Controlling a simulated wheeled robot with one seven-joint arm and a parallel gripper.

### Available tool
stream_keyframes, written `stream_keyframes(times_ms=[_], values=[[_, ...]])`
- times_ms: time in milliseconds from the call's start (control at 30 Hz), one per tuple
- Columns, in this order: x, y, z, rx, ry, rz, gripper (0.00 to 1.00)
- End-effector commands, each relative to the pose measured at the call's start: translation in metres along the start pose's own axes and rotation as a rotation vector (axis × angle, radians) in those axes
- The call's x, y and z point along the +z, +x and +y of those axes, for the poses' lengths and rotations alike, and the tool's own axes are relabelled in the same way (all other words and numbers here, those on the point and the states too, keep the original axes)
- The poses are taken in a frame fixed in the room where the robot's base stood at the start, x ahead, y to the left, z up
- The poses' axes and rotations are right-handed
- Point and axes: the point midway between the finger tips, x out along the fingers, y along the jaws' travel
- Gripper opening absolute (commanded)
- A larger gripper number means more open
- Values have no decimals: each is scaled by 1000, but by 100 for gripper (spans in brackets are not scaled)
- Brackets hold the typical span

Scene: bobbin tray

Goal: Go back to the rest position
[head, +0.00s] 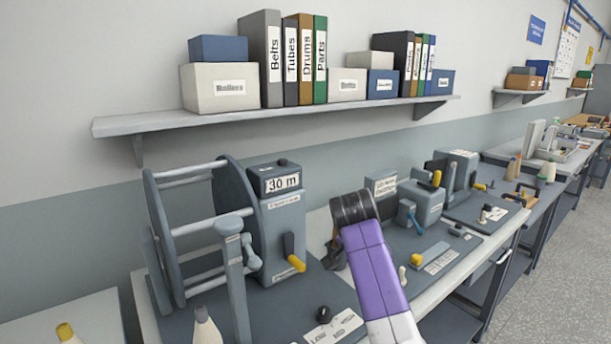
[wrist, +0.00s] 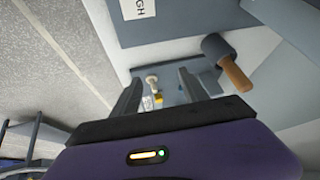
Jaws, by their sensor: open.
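My gripper (wrist: 160,92) is open in the wrist view, with its two dark fingers apart. I see nothing held between them. Beyond the fingers are a grey plate with a small pale knob (wrist: 152,79) and a dark-headed tool with a wooden handle (wrist: 234,73). In the head view my purple arm reaches up over the bench front, right of the large reel (head: 232,190). The fingers cannot be made out clearly there.
A grey box marked 30 m (head: 284,225) stands beside the reel. More bench devices (head: 425,205) stand right of my arm. A wall shelf (head: 280,118) with binders and boxes hangs above. Open floor (head: 560,235) lies at the right.

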Motion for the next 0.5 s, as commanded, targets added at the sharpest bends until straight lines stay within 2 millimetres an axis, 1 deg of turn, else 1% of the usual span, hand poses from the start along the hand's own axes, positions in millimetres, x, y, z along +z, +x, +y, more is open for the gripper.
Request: stream_keyframes(times_ms=[33,100,233,367,500], values=[[-6,-3,-8,-41,-17,27,52],[-11,-4,-17,-100,-50,66,52],[-15,-2,-31,-210,-114,148,52],[-9,4,-35,-316,-187,239,52],[9,13,-26,-421,-266,346,52]])
